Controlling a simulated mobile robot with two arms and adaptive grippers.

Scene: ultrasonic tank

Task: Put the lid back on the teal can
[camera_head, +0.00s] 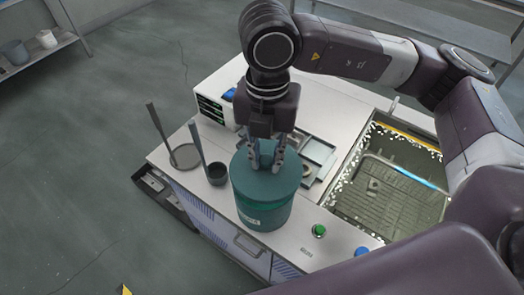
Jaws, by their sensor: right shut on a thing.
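The teal can (258,214) stands upright on the white bench, near its front edge. Its teal lid (252,180) is over the can's mouth and looks level. Lid and can line up closely, but I cannot tell whether the lid is fully seated. My right gripper (266,160) points straight down over the middle of the lid. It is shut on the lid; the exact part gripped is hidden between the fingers. My left gripper is not in view.
A water-filled tank (345,205) is sunk in the bench to the right. Two long-handled ladles, a shallow one (185,156) and a small cup (216,176), stand left of the can. Green (319,230) and blue (361,252) buttons are at the front right.

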